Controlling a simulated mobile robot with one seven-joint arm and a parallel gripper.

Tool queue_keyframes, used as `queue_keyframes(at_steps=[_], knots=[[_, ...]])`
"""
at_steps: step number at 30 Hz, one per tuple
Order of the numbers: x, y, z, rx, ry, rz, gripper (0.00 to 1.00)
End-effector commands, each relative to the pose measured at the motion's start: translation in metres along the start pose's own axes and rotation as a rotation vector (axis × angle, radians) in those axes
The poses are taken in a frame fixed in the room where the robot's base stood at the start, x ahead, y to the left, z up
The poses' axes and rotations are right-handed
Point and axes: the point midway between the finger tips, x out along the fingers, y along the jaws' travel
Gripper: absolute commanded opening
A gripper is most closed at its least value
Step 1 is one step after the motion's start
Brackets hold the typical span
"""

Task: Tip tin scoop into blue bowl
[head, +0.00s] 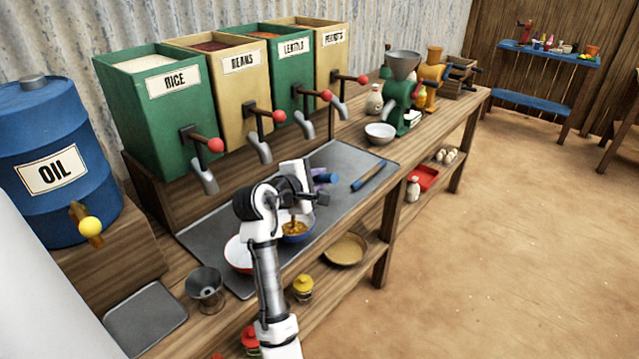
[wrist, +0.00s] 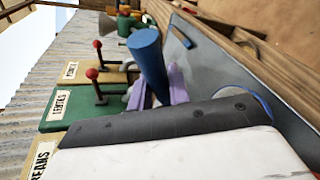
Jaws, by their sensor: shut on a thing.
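My gripper (head: 318,179) is above the metal sheet, in the middle of the head view. Its purple fingers are shut on the blue handle of the tin scoop (head: 331,178). In the wrist view the blue handle (wrist: 149,60) stands out between the purple fingers (wrist: 176,85). The scoop's tin part is hidden behind my gripper. The blue bowl (head: 308,236) sits below my gripper on the sheet's front part. Yellow-brown food lies in it, and a narrow streak of it rises toward my gripper. In the wrist view only part of the bowl's blue rim (wrist: 263,103) shows.
A red-rimmed white bowl (head: 236,254) stands left of the blue bowl, and a tin cup (head: 205,288) further left. Rice (head: 160,110) and other bins with levers line the back. A blue-handled tool (head: 369,177) lies right on the metal sheet (head: 345,158).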

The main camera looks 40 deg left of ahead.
Motion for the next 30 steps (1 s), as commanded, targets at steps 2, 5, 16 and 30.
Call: queue_keyframes(at_steps=[2,5,16,30], knots=[[-0.0004,-0.0019,-0.0013,0.000,-0.005,0.012,0.00],[-0.0012,-0.0018,-0.0016,-0.002,-0.010,0.026,0.00],[-0.0044,-0.0020,-0.0021,-0.007,-0.036,0.078,0.00],[-0.0096,-0.0079,-0.0044,-0.018,-0.090,0.185,0.00]])
